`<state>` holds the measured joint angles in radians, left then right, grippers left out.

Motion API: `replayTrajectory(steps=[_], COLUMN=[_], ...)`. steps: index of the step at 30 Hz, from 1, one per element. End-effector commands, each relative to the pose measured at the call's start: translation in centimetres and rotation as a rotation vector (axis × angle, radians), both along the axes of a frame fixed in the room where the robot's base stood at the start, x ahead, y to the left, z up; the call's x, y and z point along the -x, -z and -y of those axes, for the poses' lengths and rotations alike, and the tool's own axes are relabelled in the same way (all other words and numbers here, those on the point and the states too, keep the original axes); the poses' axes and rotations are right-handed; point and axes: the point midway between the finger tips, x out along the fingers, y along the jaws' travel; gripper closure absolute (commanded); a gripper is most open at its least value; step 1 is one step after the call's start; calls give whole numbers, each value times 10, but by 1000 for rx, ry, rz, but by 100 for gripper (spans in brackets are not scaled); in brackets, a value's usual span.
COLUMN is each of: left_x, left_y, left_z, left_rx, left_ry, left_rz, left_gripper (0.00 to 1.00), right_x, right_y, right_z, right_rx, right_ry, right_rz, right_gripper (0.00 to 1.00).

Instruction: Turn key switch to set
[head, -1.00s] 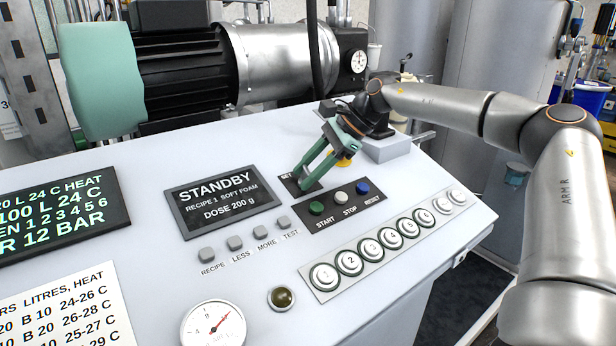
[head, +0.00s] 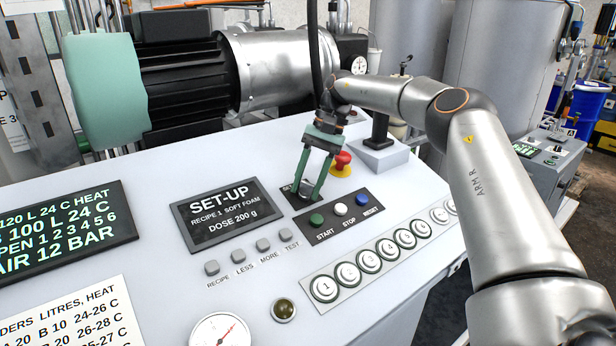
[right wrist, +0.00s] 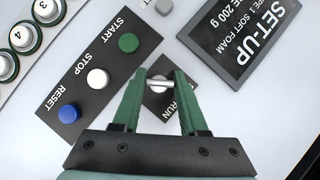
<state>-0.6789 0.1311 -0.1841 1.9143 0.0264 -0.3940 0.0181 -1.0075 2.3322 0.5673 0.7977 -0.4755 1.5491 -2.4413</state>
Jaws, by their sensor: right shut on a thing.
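The key switch (right wrist: 159,84) sits on a dark plate beside the START button on the sloped panel. In the right wrist view its metal key lies crosswise between my green fingertips, and RUN is legible on the plate. My right gripper (head: 307,192) is shut on the key, and it also shows in the right wrist view (right wrist: 160,83). Its fingers partly hide the switch in the head view. The display (head: 228,212) reads SET-UP, RECIPE 1 SOFT FOAM, DOSE 200 g. My left gripper is not in view.
Green START (head: 317,220), white STOP (head: 341,210) and blue RESET (head: 361,200) buttons lie close to the switch. A red mushroom button (head: 343,160) stands just behind the gripper. Numbered buttons (head: 368,261) line the panel's front; a motor (head: 190,75) stands behind.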

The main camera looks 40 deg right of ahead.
Motion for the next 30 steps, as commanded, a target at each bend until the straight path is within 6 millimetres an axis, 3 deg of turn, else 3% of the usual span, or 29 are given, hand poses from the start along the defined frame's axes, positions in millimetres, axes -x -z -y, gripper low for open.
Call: replayTrajectory(steps=[9,26,27,30], left_x=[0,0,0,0], left_y=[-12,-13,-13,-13], left_z=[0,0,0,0], left_rx=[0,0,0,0], left_ry=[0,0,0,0], left_rz=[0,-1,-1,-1], left_gripper=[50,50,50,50], right_x=[-1,-1,-1,-1], right_y=[-1,-1,-1,0], right_z=[0,1,1,1], right_rx=[46,57,57,56], right_ry=[-125,-155,-154,-154], right_rz=[-2,-1,-1,-2], right_gripper=[100,100,56,45])
